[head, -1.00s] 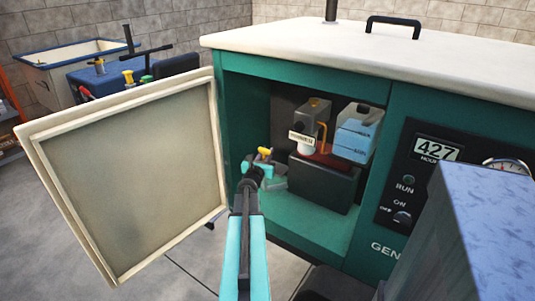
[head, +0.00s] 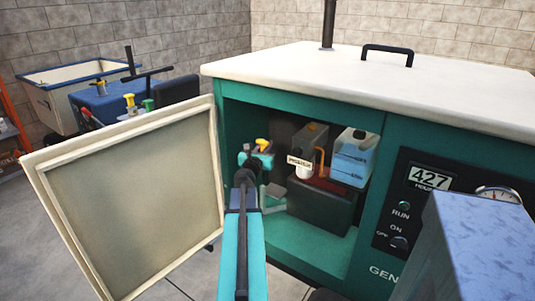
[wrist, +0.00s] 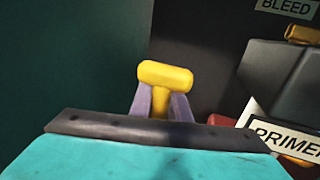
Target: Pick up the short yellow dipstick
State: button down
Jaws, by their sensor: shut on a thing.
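The short yellow dipstick (head: 262,144) shows as a yellow T-shaped handle just inside the open generator bay, near its left side. In the wrist view the handle (wrist: 165,74) stands above the fingers, with a short stem between them. My gripper (head: 260,154) is shut on this stem; in the wrist view its two purple-grey fingers (wrist: 160,104) sit on either side of it. The lower part of the dipstick is hidden behind my gripper and wrist.
The cream door (head: 130,190) stands open on the left. Right of my gripper are a grey part with a PRIMER label (wrist: 280,138), a dark block (head: 322,208) and a blue-and-white container (head: 354,158). The teal bay wall (wrist: 75,65) is left of the gripper.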

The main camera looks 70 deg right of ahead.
jog(key=shift+r+p, duration=0.3)
jog(key=shift+r, duration=1.25)
